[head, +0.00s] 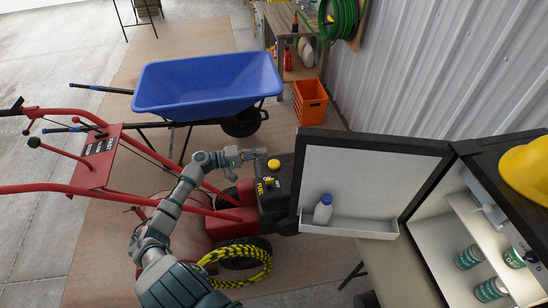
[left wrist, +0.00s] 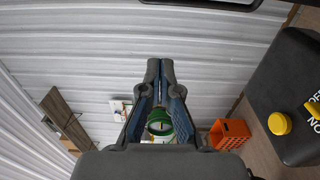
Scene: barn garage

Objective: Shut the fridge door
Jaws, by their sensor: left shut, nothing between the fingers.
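The fridge door (head: 360,170) stands wide open, its white inner side facing me. Its shelf holds a white bottle with a blue cap (head: 323,209). The fridge body (head: 415,248) is at the right, with several green cans (head: 468,257) inside. My left gripper (head: 262,152) is left of the door's free edge, apart from it, above the black and red engine machine. In the left wrist view its fingertips (left wrist: 160,64) meet with nothing between them. The door is not clearly seen in that view. My right gripper is not in view.
A red machine with long handles and a black fuel tank (head: 272,185) stands under my left arm. A blue wheelbarrow (head: 207,84) and an orange crate (head: 310,102) are beyond. A corrugated wall (head: 440,70) runs behind the door. A yellow helmet (head: 528,170) sits on the fridge.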

